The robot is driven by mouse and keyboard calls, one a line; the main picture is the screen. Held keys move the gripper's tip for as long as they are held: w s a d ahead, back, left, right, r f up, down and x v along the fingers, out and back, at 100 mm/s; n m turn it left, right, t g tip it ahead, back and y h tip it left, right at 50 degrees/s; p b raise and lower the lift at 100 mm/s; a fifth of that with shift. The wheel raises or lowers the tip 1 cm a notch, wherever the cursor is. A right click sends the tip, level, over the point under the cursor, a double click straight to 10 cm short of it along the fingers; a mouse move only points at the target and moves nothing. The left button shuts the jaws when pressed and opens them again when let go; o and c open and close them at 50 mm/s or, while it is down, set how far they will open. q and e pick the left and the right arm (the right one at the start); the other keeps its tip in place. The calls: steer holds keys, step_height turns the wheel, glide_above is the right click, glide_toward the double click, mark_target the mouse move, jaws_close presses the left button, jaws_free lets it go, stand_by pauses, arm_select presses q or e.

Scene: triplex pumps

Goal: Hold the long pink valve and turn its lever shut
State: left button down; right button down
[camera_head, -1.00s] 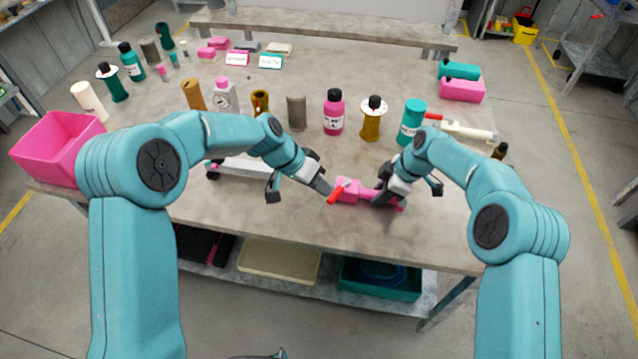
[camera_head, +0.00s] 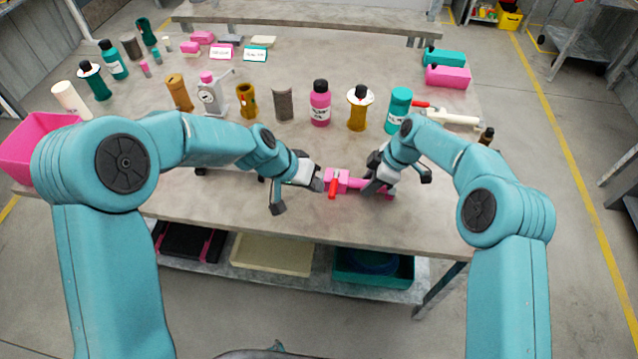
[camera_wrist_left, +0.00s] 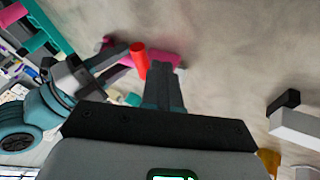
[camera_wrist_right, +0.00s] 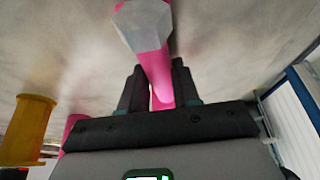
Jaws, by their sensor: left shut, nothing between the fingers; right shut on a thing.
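The long pink valve (camera_head: 354,182) lies near the front edge of the table, roughly left to right. Its red lever (camera_head: 332,188) sits at the valve's left part and points toward the table's front edge. My right gripper (camera_head: 374,186) is shut on the valve's pink body; the right wrist view shows the body (camera_wrist_right: 157,72) between both fingers. My left gripper (camera_head: 317,184) is shut and empty, just left of the lever. In the left wrist view the closed fingertips (camera_wrist_left: 163,76) are beside the red lever (camera_wrist_left: 139,60); whether they touch it I cannot tell.
A white tool with a red part (camera_head: 450,117) lies at right. A pink bin (camera_head: 35,145) is at the left edge.

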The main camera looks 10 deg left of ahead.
steer(key=shift+r, duration=0.1)
arm_select(q)
steer(key=a+v, duration=0.1)
steer(key=v, duration=1)
steer(key=shift+a, duration=0.45)
steer(key=shift+f, duration=0.1)
arm_select(e)
steer(key=c, duration=0.7)
jaws_free()
steer(key=shift+c, duration=0.2)
